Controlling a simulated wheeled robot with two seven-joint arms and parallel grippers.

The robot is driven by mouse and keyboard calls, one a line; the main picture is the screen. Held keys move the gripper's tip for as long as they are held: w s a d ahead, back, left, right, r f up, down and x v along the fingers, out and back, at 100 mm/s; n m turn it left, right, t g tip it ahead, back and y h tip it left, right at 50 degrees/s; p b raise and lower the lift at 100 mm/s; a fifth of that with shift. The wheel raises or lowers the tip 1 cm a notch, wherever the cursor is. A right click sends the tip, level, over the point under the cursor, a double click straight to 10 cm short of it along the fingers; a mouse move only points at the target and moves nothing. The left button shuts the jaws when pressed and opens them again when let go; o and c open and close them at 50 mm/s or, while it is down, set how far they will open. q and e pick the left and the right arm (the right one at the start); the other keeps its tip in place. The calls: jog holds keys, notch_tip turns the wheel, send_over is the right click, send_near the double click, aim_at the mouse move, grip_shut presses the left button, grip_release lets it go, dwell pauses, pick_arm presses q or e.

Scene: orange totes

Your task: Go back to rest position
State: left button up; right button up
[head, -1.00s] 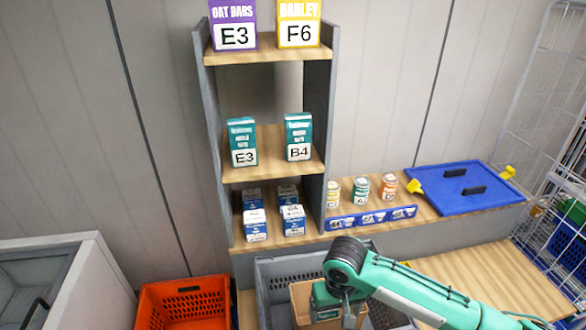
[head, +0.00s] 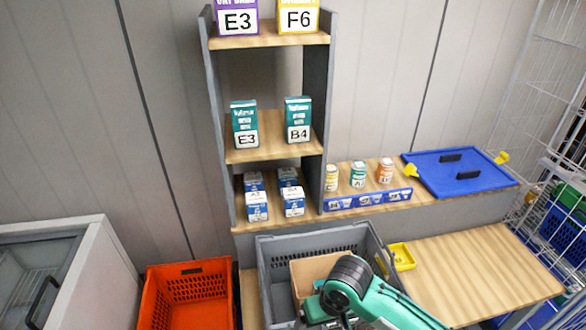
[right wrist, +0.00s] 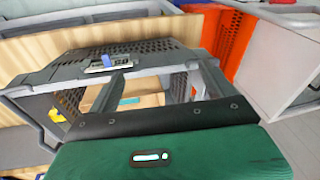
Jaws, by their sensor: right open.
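My right arm (head: 360,295) comes in from the lower right of the head view and ends over the front of a grey tote (head: 268,268). Its fingertips are hidden there. In the right wrist view my right gripper (right wrist: 143,86) shows two dark fingers spread apart with nothing between them. Beyond them is the grey tote (right wrist: 75,68) with an open cardboard box (right wrist: 150,88) inside. A teal patch shows in that box. The cardboard box (head: 312,268) is partly covered by my arm in the head view. My left gripper is in neither view.
An orange tote (head: 190,290) stands left of the grey tote. Behind is a shelf (head: 262,150) with labelled boxes. To the right are a ledge with small cans, a blue lid (head: 460,172), a mostly bare wooden top (head: 480,265) and a wire cage (head: 540,110).

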jog(key=s+d+f+m+t+h, duration=0.2)
jog(key=s+d+f+t, duration=0.1)
jog(key=s+d, duration=1.35)
notch_tip(320, 180, down, 35)
jog(key=g+b, duration=0.2)
jog(key=b, duration=0.3)
pick_arm(q)
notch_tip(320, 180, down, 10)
jog(key=b, duration=0.5)
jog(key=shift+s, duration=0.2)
pick_arm(e)
jog(key=s+d+f, duration=0.1)
jog(key=s+f, duration=0.8)
jog(key=f, duration=0.3)
jog(key=s+d+f, duration=0.2)
jog(key=s+f, duration=0.8)
jog(key=f, duration=0.3)
jog(key=shift+s+d+n+g, duration=0.25)
jog(key=shift+d+n+g, duration=0.05)
jog(key=shift+n+g, duration=0.1)
jog(key=shift+f, duration=0.1)
